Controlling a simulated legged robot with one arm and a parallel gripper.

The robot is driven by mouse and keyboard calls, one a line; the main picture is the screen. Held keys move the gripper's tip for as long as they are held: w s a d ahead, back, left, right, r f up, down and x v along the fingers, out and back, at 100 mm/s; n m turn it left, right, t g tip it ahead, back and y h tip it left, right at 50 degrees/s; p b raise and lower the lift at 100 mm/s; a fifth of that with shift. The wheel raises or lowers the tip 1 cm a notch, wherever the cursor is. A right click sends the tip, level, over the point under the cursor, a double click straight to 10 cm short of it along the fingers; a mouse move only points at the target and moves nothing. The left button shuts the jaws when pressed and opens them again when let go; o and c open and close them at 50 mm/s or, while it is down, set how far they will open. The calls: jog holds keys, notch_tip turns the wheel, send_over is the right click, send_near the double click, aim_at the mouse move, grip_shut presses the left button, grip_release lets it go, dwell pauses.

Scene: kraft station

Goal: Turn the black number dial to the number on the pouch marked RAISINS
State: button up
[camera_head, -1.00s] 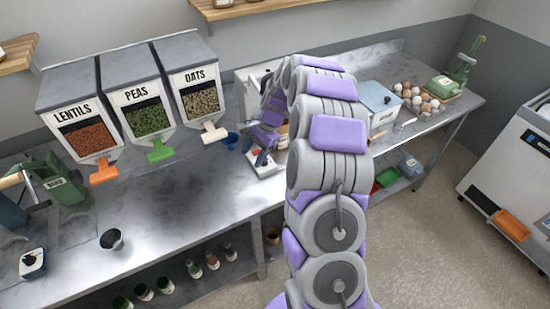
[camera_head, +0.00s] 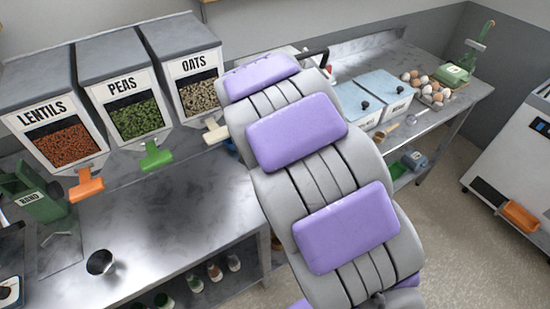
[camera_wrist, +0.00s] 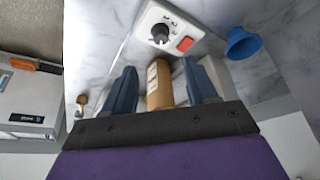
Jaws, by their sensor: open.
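The black number dial (camera_wrist: 160,33) sits on a white panel (camera_wrist: 171,17) beside a red square switch (camera_wrist: 185,44) in the wrist view. Marks ring the dial, but I cannot read them. My gripper (camera_wrist: 160,66) is open, its two dark blue fingers pointing toward the panel, with the dial beyond the fingertips. A brown object with a pale label (camera_wrist: 159,86) shows between the fingers; I cannot tell whether it is the RAISINS pouch, and its label is unreadable. In the head view my arm hides the dial and gripper.
A blue funnel-shaped cup (camera_wrist: 242,43) is right of the panel. LENTILS (camera_head: 52,125), PEAS (camera_head: 124,99) and OATS (camera_head: 196,80) dispensers stand left of my arm. Lidded boxes (camera_head: 388,90) and eggs (camera_head: 428,84) are to the right.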

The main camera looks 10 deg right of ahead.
jog(key=x, duration=0.3)
jog(key=b+x, duration=0.1)
jog(key=x, duration=0.2)
jog(key=b+x, duration=0.1)
jog(key=x, duration=0.3)
jog(key=shift+a+f, duration=0.1)
jog(key=shift+a, duration=0.3)
jog(key=shift+w+d+f, duration=0.2)
jog(key=shift+d+f, duration=0.15)
jog(key=shift+f, duration=0.15)
jog(key=c, duration=1)
